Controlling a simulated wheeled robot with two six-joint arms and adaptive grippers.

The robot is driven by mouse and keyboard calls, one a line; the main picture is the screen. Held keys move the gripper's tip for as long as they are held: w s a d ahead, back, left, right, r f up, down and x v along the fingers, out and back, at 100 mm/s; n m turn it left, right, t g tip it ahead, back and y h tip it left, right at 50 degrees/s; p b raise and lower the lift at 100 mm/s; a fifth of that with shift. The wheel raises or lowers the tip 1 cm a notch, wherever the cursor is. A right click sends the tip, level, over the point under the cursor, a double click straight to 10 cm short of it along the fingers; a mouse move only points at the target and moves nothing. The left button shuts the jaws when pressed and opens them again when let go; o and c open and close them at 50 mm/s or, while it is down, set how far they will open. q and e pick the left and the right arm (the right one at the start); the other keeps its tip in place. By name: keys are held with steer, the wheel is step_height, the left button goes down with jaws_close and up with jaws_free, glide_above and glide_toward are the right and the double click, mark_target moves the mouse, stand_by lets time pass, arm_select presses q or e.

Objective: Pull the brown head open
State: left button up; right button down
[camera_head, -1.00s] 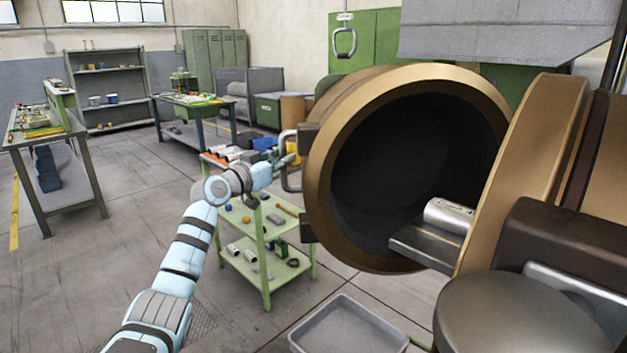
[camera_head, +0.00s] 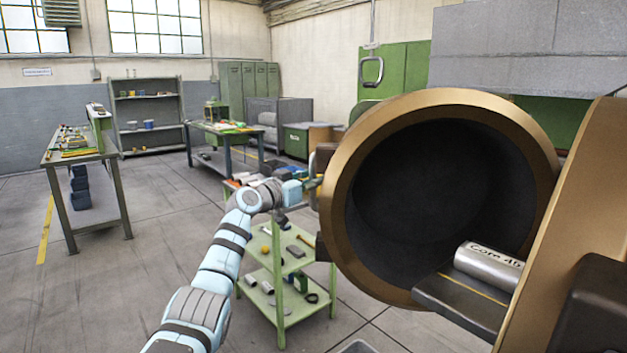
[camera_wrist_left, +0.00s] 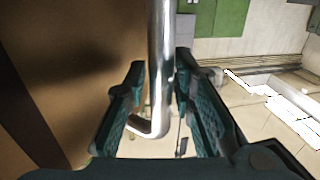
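The brown head (camera_head: 347,235) is a large bronze ring with a dark hollow inside, on the right of the head view; its dark brown side fills the left of the left wrist view (camera_wrist_left: 60,70). A shiny metal bar handle (camera_wrist_left: 160,50) stands out from it and bends towards it at its lower end. My left gripper (camera_wrist_left: 160,80) has its dark green fingers close on both sides of the bar and looks shut on it. In the head view my left gripper (camera_head: 312,186) is at the head's left edge, where the handle is mostly hidden. My right gripper is not in view.
A metal cylinder marked "Core" (camera_head: 490,266) lies on a ledge at the ring's opening. A green trolley (camera_head: 279,290) with small parts stands just behind my left arm. Workbenches (camera_head: 110,155) stand further back. Open floor (camera_head: 120,290) lies to the left.

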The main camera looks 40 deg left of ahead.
arm_select(q)
steer(key=shift+o, duration=0.6)
steer(key=shift+w, duration=0.1)
steer(key=s, duration=1.2)
steer(key=shift+a, duration=0.3)
